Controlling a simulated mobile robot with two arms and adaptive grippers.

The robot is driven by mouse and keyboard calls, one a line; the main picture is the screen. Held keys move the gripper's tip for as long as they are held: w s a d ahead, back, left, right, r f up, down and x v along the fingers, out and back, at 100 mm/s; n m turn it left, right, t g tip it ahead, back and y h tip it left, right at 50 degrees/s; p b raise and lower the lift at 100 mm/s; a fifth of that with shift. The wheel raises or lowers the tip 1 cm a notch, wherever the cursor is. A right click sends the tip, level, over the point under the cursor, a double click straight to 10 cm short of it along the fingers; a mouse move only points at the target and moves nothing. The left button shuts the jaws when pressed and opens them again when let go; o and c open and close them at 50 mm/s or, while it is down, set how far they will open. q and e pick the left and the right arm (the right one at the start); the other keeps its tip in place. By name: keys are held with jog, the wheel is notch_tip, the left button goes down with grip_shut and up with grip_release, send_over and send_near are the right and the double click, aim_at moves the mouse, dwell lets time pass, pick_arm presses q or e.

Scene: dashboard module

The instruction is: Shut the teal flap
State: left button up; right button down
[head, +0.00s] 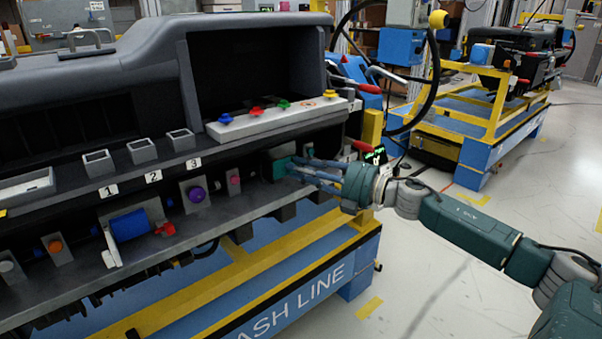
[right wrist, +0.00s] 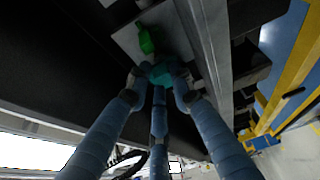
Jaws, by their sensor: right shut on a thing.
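The teal flap (head: 280,169) is at the right end of the lower shelf of the dashboard module. Fingers partly hide it, and I cannot tell its exact angle. My right gripper (head: 291,167) reaches in from the right with its fingers at the flap. In the right wrist view the blue fingers of the gripper (right wrist: 158,84) close around a small teal piece, the flap (right wrist: 161,72). A grey plate with a green part (right wrist: 147,40) lies just beyond the fingertips. My left gripper does not show.
Left of the flap on the shelf are a pink knob (head: 234,178), a purple knob (head: 196,194) and a blue cylinder (head: 129,225). A white strip (head: 275,121) with coloured knobs lies above.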

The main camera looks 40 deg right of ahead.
jog(key=shift+s+a+f, duration=0.1)
jog(key=shift+a+f, duration=0.15)
jog(key=shift+f, duration=0.25)
jog(key=c, duration=1.6)
grip_release()
jog(key=shift+c, duration=0.2)
jog(key=shift+d+r, duration=0.1)
jog(key=shift+r, duration=0.15)
jog(key=shift+d, duration=0.1)
jog(key=v, duration=1.1)
jog(key=shift+s+d, duration=0.2)
jog(key=shift+s, duration=0.15)
